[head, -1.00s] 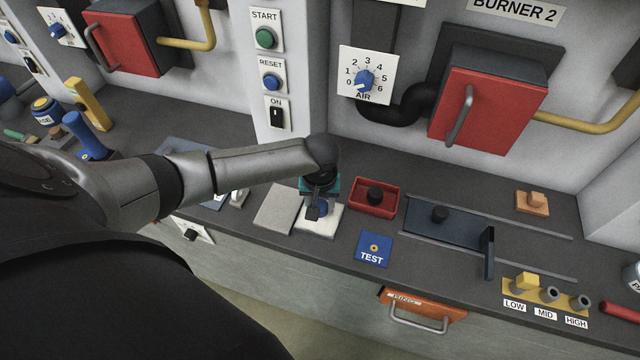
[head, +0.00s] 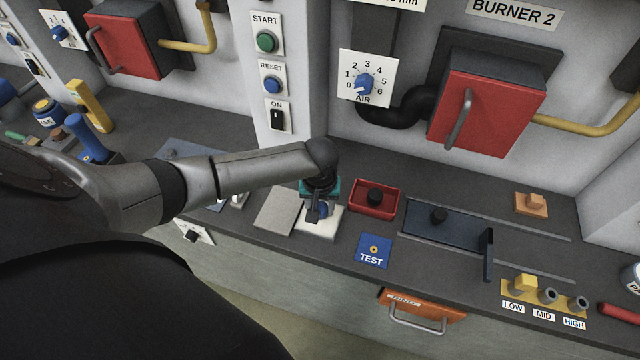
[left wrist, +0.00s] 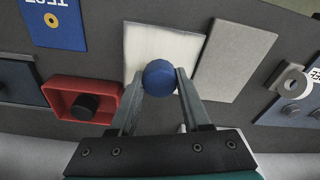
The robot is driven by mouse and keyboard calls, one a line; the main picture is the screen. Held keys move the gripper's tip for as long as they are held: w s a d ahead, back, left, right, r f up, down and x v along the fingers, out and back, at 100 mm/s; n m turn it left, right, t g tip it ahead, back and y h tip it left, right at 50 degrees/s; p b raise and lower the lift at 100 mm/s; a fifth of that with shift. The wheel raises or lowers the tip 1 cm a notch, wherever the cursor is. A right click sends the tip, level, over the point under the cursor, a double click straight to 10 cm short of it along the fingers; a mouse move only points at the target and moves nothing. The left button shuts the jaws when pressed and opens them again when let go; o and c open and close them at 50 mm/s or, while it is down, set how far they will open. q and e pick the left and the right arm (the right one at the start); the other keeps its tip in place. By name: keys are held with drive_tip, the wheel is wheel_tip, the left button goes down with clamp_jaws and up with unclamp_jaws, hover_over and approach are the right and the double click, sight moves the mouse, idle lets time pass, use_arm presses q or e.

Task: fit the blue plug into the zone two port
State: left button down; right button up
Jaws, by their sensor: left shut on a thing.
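My left gripper (head: 315,216) is over a white square plate (head: 326,222) on the counter. Its fingers (left wrist: 161,78) are shut on a round-topped blue plug (left wrist: 160,77), one finger on each side. In the head view the blue plug (head: 323,208) is mostly hidden by the gripper. The plug appears over the white plate in the left wrist view; I cannot tell whether its lower end is in or touching the plate. No port marked zone two can be read in either view. My right gripper is not in view.
A grey plate (head: 276,211) lies left of the white one. A red tray with a black knob (head: 375,195) and a blue TEST panel (head: 373,251) are to the right. Farther right are a dark sliding plate (head: 455,229) and a yellow LOW/MID/HIGH strip (head: 517,302).

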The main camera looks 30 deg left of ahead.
use_arm(q)
drive_tip(key=shift+f+b, duration=0.35)
drive_tip(key=shift+f, duration=0.35)
drive_tip(key=shift+r+p, duration=0.85)
drive_tip(key=shift+p, duration=0.3)
drive_tip(key=shift+p, duration=0.7)
drive_tip(key=shift+f, duration=0.25)
idle(0.5)
drive_tip(key=shift+f+b, duration=0.6)
